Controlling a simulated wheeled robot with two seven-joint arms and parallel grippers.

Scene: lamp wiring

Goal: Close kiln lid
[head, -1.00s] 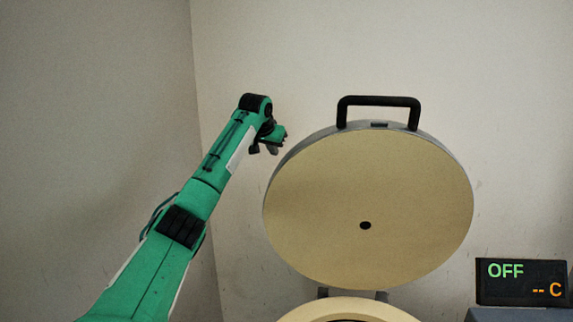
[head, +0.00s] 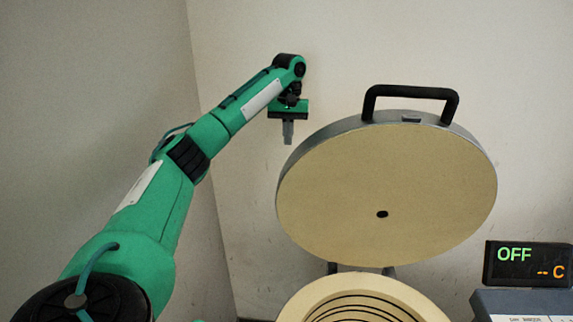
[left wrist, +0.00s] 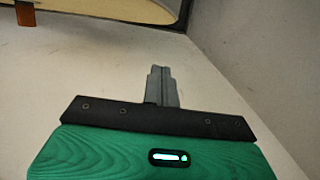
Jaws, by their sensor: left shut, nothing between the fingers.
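The kiln lid (head: 375,190) stands open, its round cream underside facing me with a small dark hole in it. A black handle (head: 412,92) is on its top edge. The kiln body (head: 300,304) shows below it, its cream rim and dark grooved inside partly cut off by the frame. My left gripper (head: 288,132) is shut and empty, pointing down, left of the lid's upper edge and apart from it in the picture. Its closed fingers (left wrist: 162,86) also show in the left wrist view, with part of a cream round thing at the top left. My right gripper is not seen.
A controller display (head: 527,265) reading OFF and "-- C" stands on a grey box (head: 515,304) to the right of the kiln. Plain walls meet in a corner at the left behind my arm. The space above the kiln opening is clear.

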